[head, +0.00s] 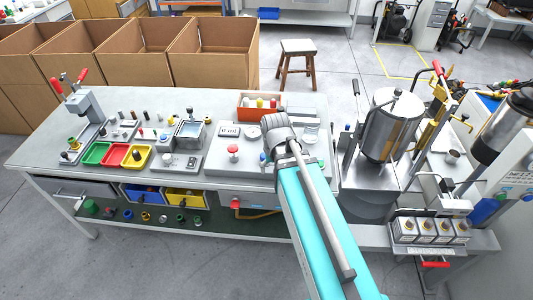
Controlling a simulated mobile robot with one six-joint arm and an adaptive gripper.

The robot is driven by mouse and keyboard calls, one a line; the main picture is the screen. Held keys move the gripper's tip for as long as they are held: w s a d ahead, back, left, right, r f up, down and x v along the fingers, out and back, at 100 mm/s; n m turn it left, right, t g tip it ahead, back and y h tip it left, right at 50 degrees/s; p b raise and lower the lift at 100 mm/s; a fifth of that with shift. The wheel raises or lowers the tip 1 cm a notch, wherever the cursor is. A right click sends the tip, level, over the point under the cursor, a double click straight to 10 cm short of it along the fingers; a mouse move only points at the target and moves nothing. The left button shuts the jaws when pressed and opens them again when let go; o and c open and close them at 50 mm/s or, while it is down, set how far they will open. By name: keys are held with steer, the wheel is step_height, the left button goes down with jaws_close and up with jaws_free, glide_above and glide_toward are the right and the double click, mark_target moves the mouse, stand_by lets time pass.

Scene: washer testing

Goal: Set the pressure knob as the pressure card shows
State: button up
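A grey test unit (217,160) stands on the right part of the workbench. A red knob (233,150) stands up from its top. A small white panel or card with dark marks (229,130) lies behind the red knob; its marks are too small to read. A small blue part (262,157) shows beside my arm. I cannot tell which of these is the pressure knob or the pressure card. My turquoise arm reaches over the right side of this unit and hides part of it. My gripper's fingers do not show.
An orange bin (260,104) stands behind the unit. Green (97,153), red (116,155) and yellow (137,157) trays sit to the left on the bench. A large metal cylinder (391,125) rises to the right. Open cardboard boxes (213,55) line the back.

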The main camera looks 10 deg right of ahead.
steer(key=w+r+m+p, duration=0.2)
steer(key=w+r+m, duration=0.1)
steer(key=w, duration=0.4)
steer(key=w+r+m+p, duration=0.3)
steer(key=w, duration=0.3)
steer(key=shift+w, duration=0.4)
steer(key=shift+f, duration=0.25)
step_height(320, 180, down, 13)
steer(key=b, duration=1.3)
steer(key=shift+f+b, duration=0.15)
steer(key=shift+b, duration=0.15)
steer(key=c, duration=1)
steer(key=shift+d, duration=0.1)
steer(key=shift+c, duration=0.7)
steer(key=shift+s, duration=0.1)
